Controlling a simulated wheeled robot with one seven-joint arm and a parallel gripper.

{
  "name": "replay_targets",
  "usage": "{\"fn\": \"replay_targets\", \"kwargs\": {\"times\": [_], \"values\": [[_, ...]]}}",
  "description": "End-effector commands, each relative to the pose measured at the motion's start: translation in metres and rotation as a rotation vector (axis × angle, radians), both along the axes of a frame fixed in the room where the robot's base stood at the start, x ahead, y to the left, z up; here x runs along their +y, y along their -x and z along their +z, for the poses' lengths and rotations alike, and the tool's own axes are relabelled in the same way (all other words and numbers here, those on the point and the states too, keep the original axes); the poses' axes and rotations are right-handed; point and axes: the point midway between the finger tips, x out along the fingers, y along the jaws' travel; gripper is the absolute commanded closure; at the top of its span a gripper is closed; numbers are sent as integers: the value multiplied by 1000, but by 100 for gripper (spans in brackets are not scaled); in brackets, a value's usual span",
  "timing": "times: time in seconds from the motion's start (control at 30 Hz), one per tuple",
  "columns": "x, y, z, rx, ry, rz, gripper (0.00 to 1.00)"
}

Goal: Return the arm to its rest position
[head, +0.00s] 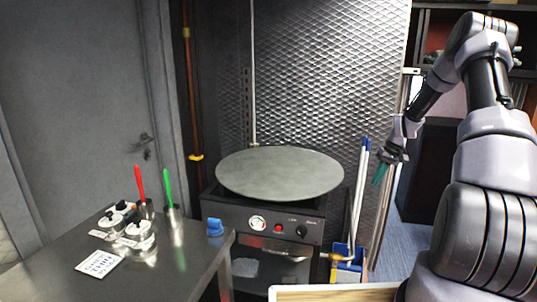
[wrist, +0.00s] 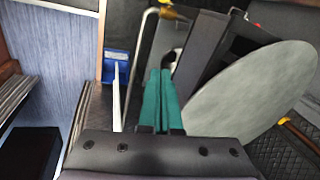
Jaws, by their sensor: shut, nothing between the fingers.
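My arm rises at the right of the head view and bends over at the top. My gripper (head: 381,173) hangs at its end, pointing down and to the left, to the right of the tandoor. In the wrist view its two green fingers (wrist: 161,100) lie together, shut with nothing between them. The gripper appears clear of the things around it, though its distance to the poles behind is hard to tell.
A steel table (head: 190,262) at left holds canisters (head: 139,234), red and green-handled tools and a blue item (head: 215,228). Blue floor (head: 403,240) shows at right.

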Motion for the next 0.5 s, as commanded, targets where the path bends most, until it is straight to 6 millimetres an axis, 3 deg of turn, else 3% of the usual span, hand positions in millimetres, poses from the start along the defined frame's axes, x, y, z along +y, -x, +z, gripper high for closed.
{"fn": "replay_targets", "kwargs": {"times": [0.03, 0.2, 0.37, 0.5], "values": [[9, 3, 31, -15, 27, 2, 100], [39, 27, 115, -51, 91, -22, 100], [66, 61, 185, -98, 139, -57, 100], [91, 99, 239, -146, 163, -96, 100]]}}
